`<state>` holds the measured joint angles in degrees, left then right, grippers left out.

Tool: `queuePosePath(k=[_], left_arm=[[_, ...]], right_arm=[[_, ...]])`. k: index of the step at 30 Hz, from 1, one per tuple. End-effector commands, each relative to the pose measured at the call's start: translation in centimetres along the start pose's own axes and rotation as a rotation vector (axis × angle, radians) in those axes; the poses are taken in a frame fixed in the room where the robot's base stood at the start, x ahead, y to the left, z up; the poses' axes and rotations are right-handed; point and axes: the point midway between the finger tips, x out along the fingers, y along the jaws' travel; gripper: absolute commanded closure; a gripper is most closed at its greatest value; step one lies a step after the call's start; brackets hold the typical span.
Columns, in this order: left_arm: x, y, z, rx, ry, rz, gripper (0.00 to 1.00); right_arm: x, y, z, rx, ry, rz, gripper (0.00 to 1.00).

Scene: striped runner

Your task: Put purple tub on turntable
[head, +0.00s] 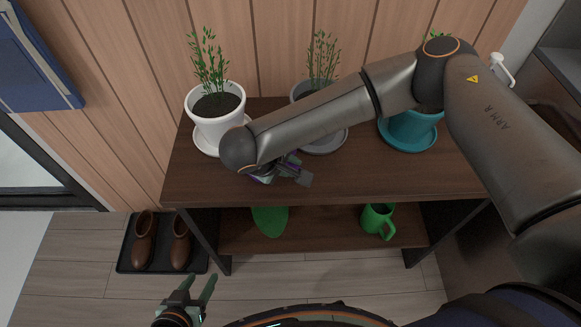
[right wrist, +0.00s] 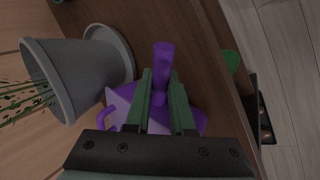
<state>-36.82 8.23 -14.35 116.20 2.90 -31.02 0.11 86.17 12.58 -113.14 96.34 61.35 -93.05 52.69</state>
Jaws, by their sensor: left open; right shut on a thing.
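A purple thing (right wrist: 190,118), which I take for the tub, shows in the right wrist view with a faceted body, a loop at one side and a rounded purple bar. My right gripper (right wrist: 162,75) is shut on it, its two fingers on either side of the bar. In the head view only a sliver of purple (head: 263,179) shows beside the right gripper (head: 303,177), at the front of the upper shelf; the forearm hides the rest. I cannot make out a turntable. My left gripper (head: 200,288) is open and empty, low in front of the shelf.
On the wooden shelf (head: 350,184) stand a white potted plant (head: 218,128), a grey pot (right wrist: 85,75) close to the right gripper, and a teal pot (head: 410,130). The lower board holds a green mug (head: 377,220) and a green thing (head: 270,220). Boots (head: 143,240) stand left.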

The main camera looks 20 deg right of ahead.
Motion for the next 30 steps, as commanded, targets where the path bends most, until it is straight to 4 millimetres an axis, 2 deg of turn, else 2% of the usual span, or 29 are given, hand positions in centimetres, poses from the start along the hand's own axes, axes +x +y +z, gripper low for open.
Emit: queuePosePath(k=[12, 13, 20, 30], left_arm=[[-0.06, -0.14, -0.25, 0.001, 0.006, -0.003, 0.47], [-0.05, -0.15, -0.25, 0.002, 0.006, -0.003, 0.47], [0.05, -0.18, -0.21, 0.002, 0.005, -0.003, 0.47], [0.08, -0.18, -0.11, 0.002, 0.002, -0.003, 0.47]], right_arm=[[0.57, -0.38, -0.07, 0.003, 0.001, 0.001, 1.0], [0.59, -0.42, -0.02, 0.002, 0.0, 0.0, 0.75], [0.57, -0.4, -0.02, 0.002, 0.0, 0.0, 0.49], [0.11, -0.25, -0.05, 0.001, 0.001, 0.0, 0.48]])
